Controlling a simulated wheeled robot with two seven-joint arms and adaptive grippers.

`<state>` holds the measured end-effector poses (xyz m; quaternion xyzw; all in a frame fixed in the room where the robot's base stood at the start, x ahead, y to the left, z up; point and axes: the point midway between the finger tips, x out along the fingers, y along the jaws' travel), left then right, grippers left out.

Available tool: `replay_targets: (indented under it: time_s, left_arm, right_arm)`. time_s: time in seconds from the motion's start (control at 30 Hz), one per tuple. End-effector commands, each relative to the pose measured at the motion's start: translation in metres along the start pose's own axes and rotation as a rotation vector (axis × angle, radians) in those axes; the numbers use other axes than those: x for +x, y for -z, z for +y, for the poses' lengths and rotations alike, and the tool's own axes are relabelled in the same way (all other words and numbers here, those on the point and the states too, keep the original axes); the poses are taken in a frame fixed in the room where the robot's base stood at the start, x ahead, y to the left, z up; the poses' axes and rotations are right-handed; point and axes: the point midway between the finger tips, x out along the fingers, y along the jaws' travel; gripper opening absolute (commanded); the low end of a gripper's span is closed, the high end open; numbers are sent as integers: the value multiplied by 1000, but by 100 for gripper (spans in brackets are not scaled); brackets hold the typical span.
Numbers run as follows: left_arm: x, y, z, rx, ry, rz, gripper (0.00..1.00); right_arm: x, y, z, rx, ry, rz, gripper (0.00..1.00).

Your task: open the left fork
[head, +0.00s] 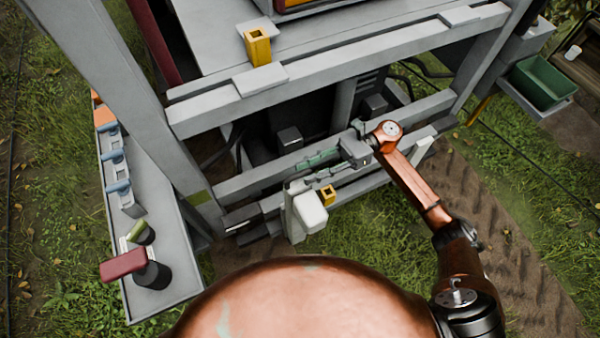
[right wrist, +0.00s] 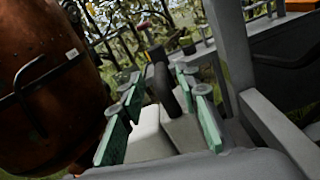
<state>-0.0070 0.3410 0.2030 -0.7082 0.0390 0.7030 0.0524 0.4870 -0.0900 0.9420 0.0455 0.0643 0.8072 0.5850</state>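I cannot tell for certain which part is the left fork. A white block on a post (head: 308,212) stands at the front of the grey frame, with a yellow socket (head: 327,195) beside it. My right gripper (head: 296,172) reaches in from the right, its green fingers pointing left along the frame's lower bars, just behind the white block. In the right wrist view the green finger pads (right wrist: 160,128) stand wide apart with pale blocks (right wrist: 150,138) seen between them. A dark rounded bar (right wrist: 164,88) shows near the fingertips; contact is unclear. My left gripper is not in view.
A grey side shelf (head: 170,300) at left carries several blue levers (head: 117,158), a green lever (head: 140,231) and a maroon handle (head: 123,264). Another yellow socket (head: 258,47) sits on the upper beam (head: 340,70). A green bin (head: 543,82) stands far right. Grass lies around.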

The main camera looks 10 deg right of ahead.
Motion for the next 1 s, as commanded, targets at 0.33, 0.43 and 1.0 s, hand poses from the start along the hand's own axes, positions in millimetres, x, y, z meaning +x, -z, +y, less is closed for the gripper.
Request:
replay_targets:
  time_s: [0.33,0.43,1.0]
  left_arm:
    - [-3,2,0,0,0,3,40]
    - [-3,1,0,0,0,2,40]
    - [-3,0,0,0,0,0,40]
  right_arm:
    - [30,0,0,3,2,-2,30]
    - [30,0,0,4,2,-2,30]
    - [30,0,0,4,2,-2,0]
